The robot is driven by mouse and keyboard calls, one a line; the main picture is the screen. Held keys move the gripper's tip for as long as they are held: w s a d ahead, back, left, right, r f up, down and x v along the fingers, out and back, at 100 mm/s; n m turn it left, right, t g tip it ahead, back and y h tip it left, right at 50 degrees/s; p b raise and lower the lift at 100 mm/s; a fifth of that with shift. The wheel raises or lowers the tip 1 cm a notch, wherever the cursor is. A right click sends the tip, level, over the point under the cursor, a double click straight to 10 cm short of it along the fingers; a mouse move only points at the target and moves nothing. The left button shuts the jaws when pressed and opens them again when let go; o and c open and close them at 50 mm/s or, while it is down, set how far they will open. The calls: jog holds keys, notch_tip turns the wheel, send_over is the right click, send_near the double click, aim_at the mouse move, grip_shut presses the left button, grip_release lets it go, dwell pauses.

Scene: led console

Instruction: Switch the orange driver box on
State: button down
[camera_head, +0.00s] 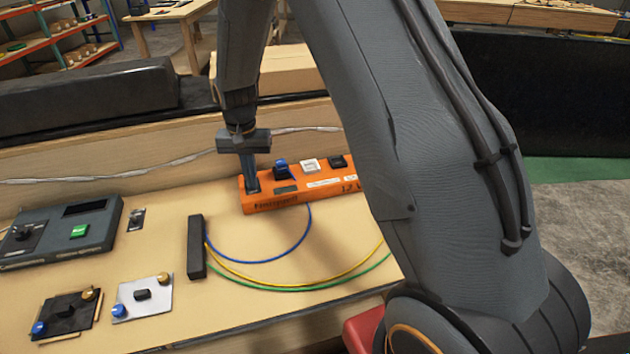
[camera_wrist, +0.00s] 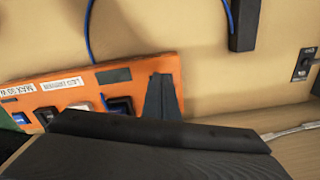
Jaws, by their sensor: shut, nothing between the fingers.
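The orange driver box (camera_head: 310,190) lies on the wooden bench, right of centre in the head view. It has a blue part (camera_head: 284,169), a white part (camera_head: 309,165) and a black part (camera_head: 338,161) along its top, plus labels. My arm covers its right end. My gripper (camera_head: 252,187) is shut and empty, pointing down at the left end of the box. Its tips hide what lies beneath them, and I cannot tell whether they touch. In the wrist view the box (camera_wrist: 138,72) is at left, with the dark fingers (camera_wrist: 163,98) over its end.
A dark console (camera_head: 62,235) with a green button stands at left. A black bar (camera_head: 196,247) with blue, yellow and green wires lies before the box. Black (camera_head: 66,315) and silver (camera_head: 142,297) plates sit in front. A small toggle switch (camera_head: 136,219) is near the console.

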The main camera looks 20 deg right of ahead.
jog(key=shift+f, duration=0.35)
jog(key=shift+w, duration=0.1)
jog(key=shift+w+d+b, duration=0.1)
jog(key=shift+w+b, duration=0.25)
jog(key=shift+w, duration=0.7)
notch_tip(320, 180, up, 7)
jog(key=p, duration=0.4)
jog(key=shift+s+p, duration=0.3)
jog(key=shift+s, duration=0.15)
dwell(0.4)
